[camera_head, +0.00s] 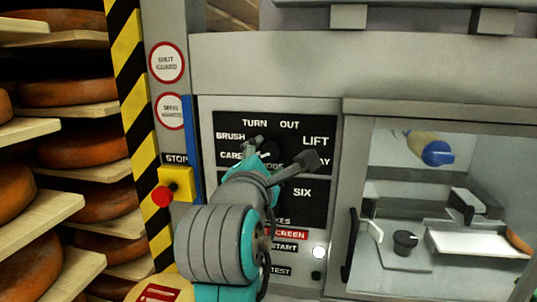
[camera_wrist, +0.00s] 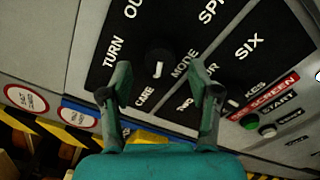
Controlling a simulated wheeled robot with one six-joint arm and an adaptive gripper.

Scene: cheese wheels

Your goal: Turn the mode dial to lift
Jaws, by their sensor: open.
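The mode dial (camera_wrist: 158,58) is a round black knob with a white pointer mark, on a black panel (camera_head: 285,200) with white lettering.
A red stop button (camera_head: 162,196) on a yellow box is left of the panel. Start and test buttons are below. A glazed compartment (camera_head: 440,190) stands at right, and shelves of cheese wheels (camera_head: 68,92) at far left behind a striped post (camera_head: 130,80).

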